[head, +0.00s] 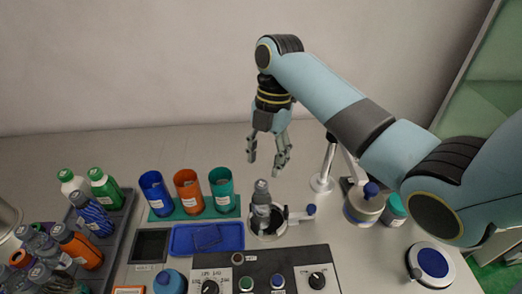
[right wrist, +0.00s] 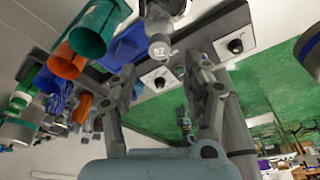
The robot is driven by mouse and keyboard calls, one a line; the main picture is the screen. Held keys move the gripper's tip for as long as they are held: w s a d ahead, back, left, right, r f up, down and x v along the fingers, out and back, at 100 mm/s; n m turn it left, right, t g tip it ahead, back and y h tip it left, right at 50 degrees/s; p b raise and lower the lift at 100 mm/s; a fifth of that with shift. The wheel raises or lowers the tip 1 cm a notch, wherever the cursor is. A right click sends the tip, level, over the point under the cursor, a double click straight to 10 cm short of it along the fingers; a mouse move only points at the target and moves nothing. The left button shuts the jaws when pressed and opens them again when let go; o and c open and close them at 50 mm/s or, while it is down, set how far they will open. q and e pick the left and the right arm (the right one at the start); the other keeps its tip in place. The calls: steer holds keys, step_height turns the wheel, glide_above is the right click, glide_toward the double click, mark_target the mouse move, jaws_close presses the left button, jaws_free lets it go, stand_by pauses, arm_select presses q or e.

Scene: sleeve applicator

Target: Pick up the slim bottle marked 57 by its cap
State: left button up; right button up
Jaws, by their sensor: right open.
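The slim grey bottle (head: 262,211) stands upright in the round holder of the applicator (head: 284,232). Its grey cap (head: 261,185) points up. In the right wrist view the number 57 shows on the cap (right wrist: 160,50), which lies beyond the fingertips, roughly between their lines. My right gripper (head: 267,160) is open and empty, fingers down, just above the bottle and apart from its cap. Its two fingers also show spread in the right wrist view (right wrist: 158,72). My left gripper is in neither view.
Blue, orange and teal cups (head: 188,192) stand left of the applicator. A blue tray (head: 182,240) lies in front of them. A rack (head: 122,214) of several bottles is at far left. A control panel (head: 262,262) is in front, and a blue-capped jar (head: 364,206) stands right.

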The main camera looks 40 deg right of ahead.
mark_target(262, 183)
steer(key=f+b, duration=0.3)
steer(key=shift+a+f, duration=0.3)
steer(key=shift+f, duration=0.1)
steer(key=f+b, duration=0.3)
steer(key=shift+s+a, duration=0.25)
steer(key=shift+a, duration=0.05)
steer(key=shift+a+f+b, duration=0.15)
steer(key=shift+f+b, duration=0.2)
steer(key=shift+f, duration=0.3)
steer(key=shift+c, duration=0.5)
steer(key=c, duration=0.9)
steer(key=shift+o, duration=0.2)
